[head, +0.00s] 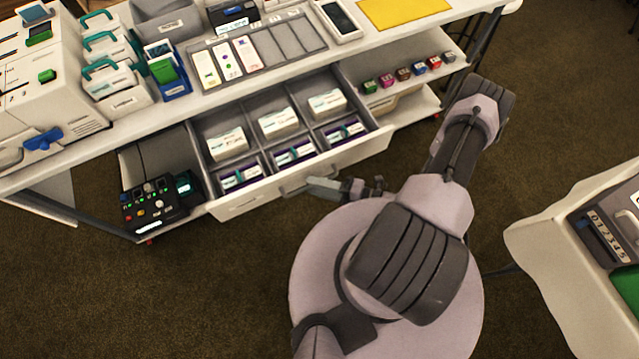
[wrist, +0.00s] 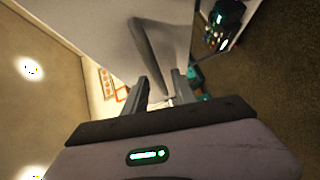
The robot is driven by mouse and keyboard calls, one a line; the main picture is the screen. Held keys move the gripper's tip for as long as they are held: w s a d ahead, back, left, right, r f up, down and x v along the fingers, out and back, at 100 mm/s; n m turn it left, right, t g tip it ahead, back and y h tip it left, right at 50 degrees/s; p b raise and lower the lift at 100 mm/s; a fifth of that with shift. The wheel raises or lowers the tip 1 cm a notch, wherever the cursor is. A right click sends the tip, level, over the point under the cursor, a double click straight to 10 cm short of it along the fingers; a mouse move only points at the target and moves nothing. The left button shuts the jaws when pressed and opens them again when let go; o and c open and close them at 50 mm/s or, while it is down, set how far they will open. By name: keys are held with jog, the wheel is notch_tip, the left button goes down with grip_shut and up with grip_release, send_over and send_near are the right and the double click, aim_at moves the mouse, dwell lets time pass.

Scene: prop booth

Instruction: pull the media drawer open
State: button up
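The media drawer (head: 349,152) stands pulled out from under the counter, its compartments and the boxes in them showing from above. Its grey bar handle (head: 290,190) is on the pale front panel; the handle (wrist: 150,50) also runs down the middle of the wrist view. My gripper (head: 312,184) is at the right part of the handle. In the wrist view my gripper (wrist: 160,76) has its two fingers apart, with the handle's near end between them. I see a gap beside the handle, so the fingers do not look clamped on it.
The counter (head: 290,77) above carries trays and devices. A black control box (head: 152,204) sits on the shelf left of the drawer, and small coloured boxes (head: 403,74) stand on the right shelf. Another table (head: 540,238) is at right. Carpet at lower left is clear.

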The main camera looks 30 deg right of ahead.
jog(key=p+v, duration=0.1)
jog(key=v, duration=1.6)
jog(key=shift+s+p, duration=0.2)
jog(key=shift+p, duration=0.1)
jog(key=shift+d+r, duration=0.15)
